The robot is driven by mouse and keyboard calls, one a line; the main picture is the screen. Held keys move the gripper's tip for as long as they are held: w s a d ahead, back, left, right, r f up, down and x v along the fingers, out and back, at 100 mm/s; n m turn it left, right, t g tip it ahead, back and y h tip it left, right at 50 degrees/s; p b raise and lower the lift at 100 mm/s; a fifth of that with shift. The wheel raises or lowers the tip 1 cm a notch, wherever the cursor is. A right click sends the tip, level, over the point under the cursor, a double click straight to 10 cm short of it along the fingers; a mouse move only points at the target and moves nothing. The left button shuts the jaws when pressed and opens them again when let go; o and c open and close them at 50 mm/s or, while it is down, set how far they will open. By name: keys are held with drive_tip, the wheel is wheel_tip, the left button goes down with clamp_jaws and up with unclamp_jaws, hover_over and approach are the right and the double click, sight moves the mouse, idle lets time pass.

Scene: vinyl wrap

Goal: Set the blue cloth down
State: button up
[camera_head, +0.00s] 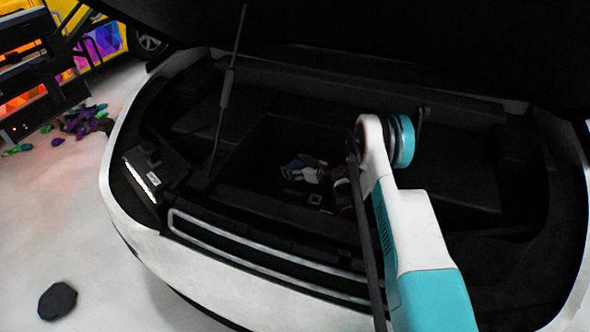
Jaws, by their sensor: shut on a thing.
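My gripper (299,172) is small and dark in the camera_head view, low inside the black well of the open car compartment. A small blue patch (309,160), which looks like the blue cloth, shows right at its fingers. The gripper is shut on it. My white and teal arm reaches in from the lower right and hides part of the well. The cloth's full shape and whether it touches the well's floor cannot be told.
The car's white front edge (200,262) and a black strut (226,92) border the well. A black box with a white label (150,172) sits at the left. Colourful scraps (80,121) and a dark octagonal object (57,301) lie on the pale floor.

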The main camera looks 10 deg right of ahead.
drive_tip(key=shift+f, duration=0.25)
drive_tip(key=shift+f, duration=0.3)
drive_tip(key=o, duration=0.9)
